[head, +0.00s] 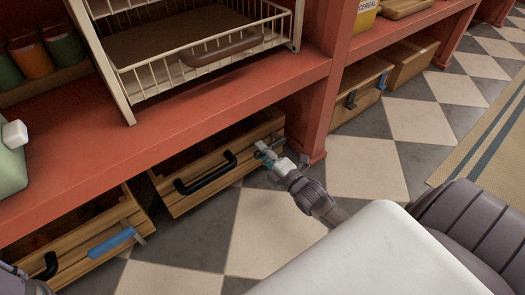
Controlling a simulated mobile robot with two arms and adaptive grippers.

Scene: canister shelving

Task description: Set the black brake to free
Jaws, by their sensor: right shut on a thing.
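A wooden drawer crate (240,166) with a black bar handle (205,172) on its front sits under the red shelf, in the middle of the head view. My right gripper (266,153) is at the right end of this front, to the right of the black handle and apart from it. It is shut on a small part there, which I take to be the brake. The fingers cover most of that part, so its colour and setting cannot be told.
Another wooden crate at lower left has a blue lever (112,242) and a black handle (45,266). A farther crate (362,88) at upper right also has a blue lever. A wire basket (205,62) stands on the red shelf (160,118). The checkered floor (365,165) to the right is clear.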

